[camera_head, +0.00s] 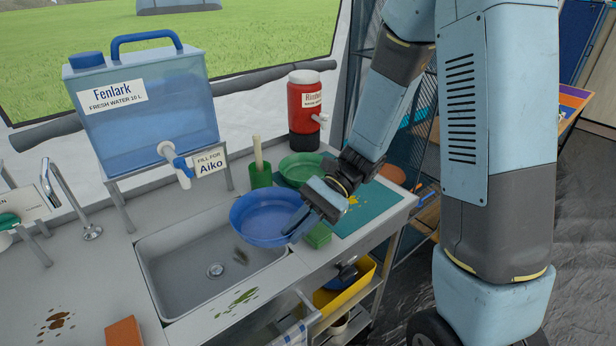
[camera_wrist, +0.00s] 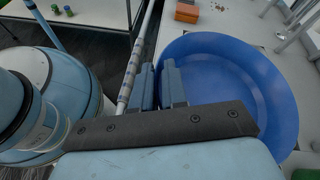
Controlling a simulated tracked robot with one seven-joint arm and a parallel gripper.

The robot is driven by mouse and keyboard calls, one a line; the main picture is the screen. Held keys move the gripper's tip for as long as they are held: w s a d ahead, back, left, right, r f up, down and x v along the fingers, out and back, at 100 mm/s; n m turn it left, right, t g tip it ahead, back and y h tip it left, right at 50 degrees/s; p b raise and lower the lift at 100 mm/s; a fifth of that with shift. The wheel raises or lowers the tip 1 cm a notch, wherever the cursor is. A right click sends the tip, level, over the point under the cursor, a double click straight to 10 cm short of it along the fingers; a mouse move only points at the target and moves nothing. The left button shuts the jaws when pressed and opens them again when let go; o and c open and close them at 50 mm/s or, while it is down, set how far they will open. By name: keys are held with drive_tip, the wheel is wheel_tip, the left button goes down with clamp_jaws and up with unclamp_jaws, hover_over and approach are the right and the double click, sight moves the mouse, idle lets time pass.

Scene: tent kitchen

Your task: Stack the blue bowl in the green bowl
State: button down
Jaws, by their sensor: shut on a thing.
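The blue bowl (camera_head: 262,217) is held upright above the right part of the sink. My gripper (camera_head: 300,218) is shut on the bowl's near right rim. In the wrist view the blue bowl (camera_wrist: 225,85) fills the right side, with its rim between the fingers of my gripper (camera_wrist: 160,82).
A green cup (camera_head: 260,176) with a pale handle stands left of the green bowl. A red dispenser (camera_head: 304,102) and a large blue water tank (camera_head: 145,110) stand behind. The sink (camera_head: 185,280) is below the bowl. A teal mat (camera_head: 375,205) and orange-brown item (camera_head: 392,173) lie right.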

drive_tip(key=w+r+m+t+y, duration=0.1)
drive_tip(key=w+m+t, duration=0.1)
drive_tip(key=w+t, duration=0.1)
drive_tip(key=w+r+m+t+y, duration=0.1)
drive_tip(key=w+m+t, duration=0.2)
drive_tip(key=w+r+m+t+y, duration=0.1)
drive_tip(key=w+m+t, duration=0.1)
drive_tip(key=w+m, duration=0.1)
drive_tip(key=shift+w+d+r+t, duration=0.2)
drive_tip(key=shift+w+d+t, duration=0.15)
drive_tip(key=shift+t, duration=0.05)
drive_tip(key=w+d+r+m+t+h, duration=0.3)
drive_tip(key=w+d+m+t, duration=0.35)
drive_tip(key=w+t, duration=0.2)
hover_over(293, 182)
drive_tip(key=shift+m+g, duration=0.25)
drive_tip(key=shift+m, duration=0.1)
drive_tip(key=f, duration=0.9)
drive_tip(key=shift+w+f, duration=0.1)
drive_tip(key=shift+w, duration=0.1)
drive_tip(key=shift+w+a+f, duration=0.1)
drive_tip(key=shift+w+f, duration=0.1)
drive_tip(key=shift+f, duration=1.65)
drive_tip(key=c, duration=1.1)
unclamp_jaws()
drive_tip(key=shift+c, duration=0.2)
